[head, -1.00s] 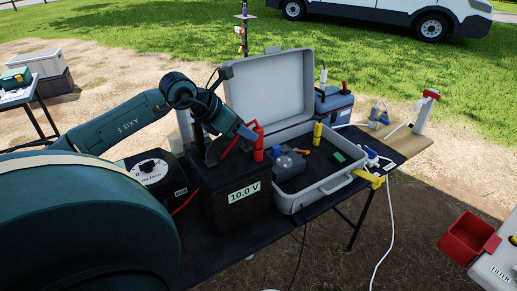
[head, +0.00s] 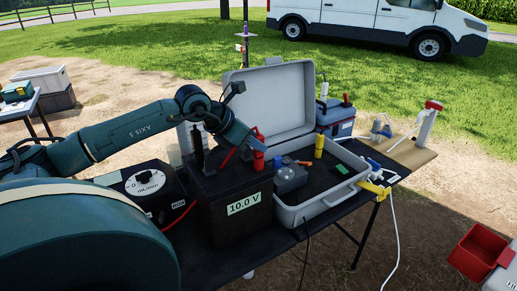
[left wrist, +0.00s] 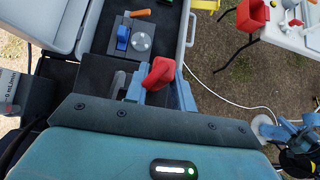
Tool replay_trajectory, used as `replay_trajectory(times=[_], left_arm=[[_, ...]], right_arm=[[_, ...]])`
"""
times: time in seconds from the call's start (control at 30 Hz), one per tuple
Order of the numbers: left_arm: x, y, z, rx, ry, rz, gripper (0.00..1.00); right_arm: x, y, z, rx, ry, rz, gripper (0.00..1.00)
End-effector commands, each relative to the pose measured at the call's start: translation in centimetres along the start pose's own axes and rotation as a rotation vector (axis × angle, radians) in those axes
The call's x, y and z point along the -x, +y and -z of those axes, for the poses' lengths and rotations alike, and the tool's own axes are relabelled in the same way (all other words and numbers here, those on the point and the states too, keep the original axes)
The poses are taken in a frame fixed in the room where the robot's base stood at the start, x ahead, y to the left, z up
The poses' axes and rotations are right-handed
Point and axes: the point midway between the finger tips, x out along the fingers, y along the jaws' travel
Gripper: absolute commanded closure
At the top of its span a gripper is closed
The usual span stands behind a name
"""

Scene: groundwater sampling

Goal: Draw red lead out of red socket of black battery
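The black battery (head: 215,215) stands upright on the table, with a "10.0 V" label on its front. A red cylindrical post (head: 258,161) is at its top right. The red lead (head: 228,159) runs slantwise over the battery top near my left gripper (head: 250,139). That gripper is over the battery's right side, at the red plug. In the left wrist view a red plug-like body (left wrist: 160,73) lies between the two blue-grey fingers; whether they press on it is unclear. The plug's join with the red socket is hidden.
An open grey case (head: 318,208) stands close right of the battery, with a yellow cylinder (head: 319,146) in it. A black box with a round dial (head: 144,181) is on the left. A red bin (head: 476,249) is at lower right.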

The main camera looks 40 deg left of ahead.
Motion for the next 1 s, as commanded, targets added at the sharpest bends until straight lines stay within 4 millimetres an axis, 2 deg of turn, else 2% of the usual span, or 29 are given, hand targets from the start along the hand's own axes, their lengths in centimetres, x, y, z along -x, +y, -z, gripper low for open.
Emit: replay_trajectory(times=[0.03,0.27,1.0], left_arm=[[0.0,0.0,0.0,0.0,0.0,0.0,0.79],[0.0,0.0,0.0,0.0,0.0,0.0,0.97],[1.7,0.0,-1.8,-0.001,-0.001,-0.001,0.97]], right_arm=[[0.0,0.0,0.0,-0.001,0.0,0.0,1.0],[0.0,0.0,0.0,0.0,0.0,0.0,1.0],[0.7,0.0,0.9,0.012,-0.005,0.004,1.0]])
